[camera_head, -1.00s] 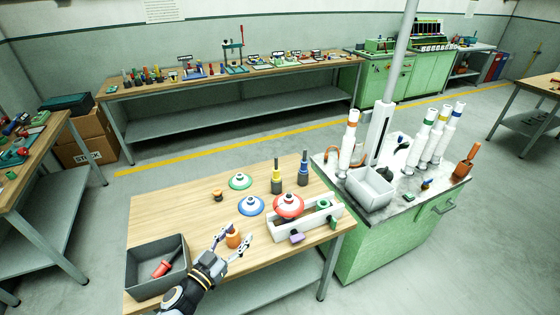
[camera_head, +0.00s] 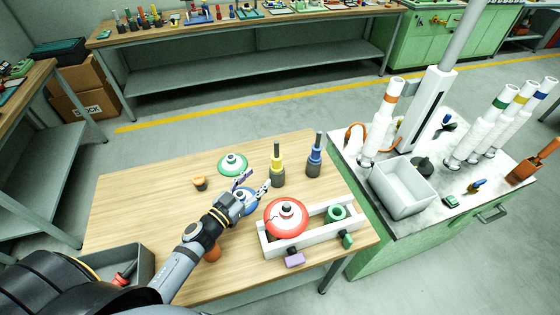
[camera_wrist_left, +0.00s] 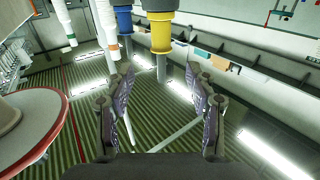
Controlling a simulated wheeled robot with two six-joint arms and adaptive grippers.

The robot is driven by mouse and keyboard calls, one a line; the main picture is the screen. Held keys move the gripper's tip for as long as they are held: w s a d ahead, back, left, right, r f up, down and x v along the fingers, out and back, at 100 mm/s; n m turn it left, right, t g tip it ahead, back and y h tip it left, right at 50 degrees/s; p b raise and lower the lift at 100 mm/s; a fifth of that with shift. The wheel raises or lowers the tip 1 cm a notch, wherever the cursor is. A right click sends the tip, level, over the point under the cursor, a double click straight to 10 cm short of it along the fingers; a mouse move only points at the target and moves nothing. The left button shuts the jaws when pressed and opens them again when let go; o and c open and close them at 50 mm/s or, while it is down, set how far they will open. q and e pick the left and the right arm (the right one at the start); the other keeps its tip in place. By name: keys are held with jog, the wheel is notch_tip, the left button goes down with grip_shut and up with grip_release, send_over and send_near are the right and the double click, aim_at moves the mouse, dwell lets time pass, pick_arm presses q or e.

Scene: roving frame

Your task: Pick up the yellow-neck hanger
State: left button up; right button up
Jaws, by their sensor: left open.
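The yellow-neck hanger (camera_head: 277,167) stands upright on the wooden table, with a dark base, a yellow collar and a thin grey rod on top. In the left wrist view, which looks upside down, its yellow neck (camera_wrist_left: 162,34) is ahead of my fingers and its rod lines up with the gap between them. My left gripper (camera_head: 254,183) is open and empty, just left of the hanger, its fingertips pointing towards it. It also shows in the left wrist view (camera_wrist_left: 160,78). My right gripper is not in view.
A blue-neck hanger (camera_head: 314,158) stands close right of the yellow one. A red disc (camera_head: 286,222) sits at a white rack (camera_head: 305,237) in front. A green disc (camera_head: 233,160) lies behind my gripper; a blue disc (camera_head: 250,207) is partly hidden under it.

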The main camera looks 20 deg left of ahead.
aim_at(274, 163)
pick_arm(q)
jog(key=p+x, duration=0.2)
jog(key=x, duration=0.3)
jog(key=shift+w+f, duration=0.15)
jog(key=shift+w, duration=0.15)
jog(key=shift+w+d+f, duration=0.1)
jog(key=shift+w+f, duration=0.1)
jog(key=shift+w, duration=0.1)
jog(key=p+x, duration=0.1)
jog(key=x, duration=0.3)
jog(key=shift+w+d+f, duration=0.1)
jog(key=shift+w, duration=0.2)
jog(key=shift+w+d+f, duration=0.1)
jog(key=shift+w+f, duration=0.05)
jog(key=shift+w, duration=0.1)
jog(key=shift+s, duration=0.15)
jog(key=c, duration=0.4)
grip_shut()
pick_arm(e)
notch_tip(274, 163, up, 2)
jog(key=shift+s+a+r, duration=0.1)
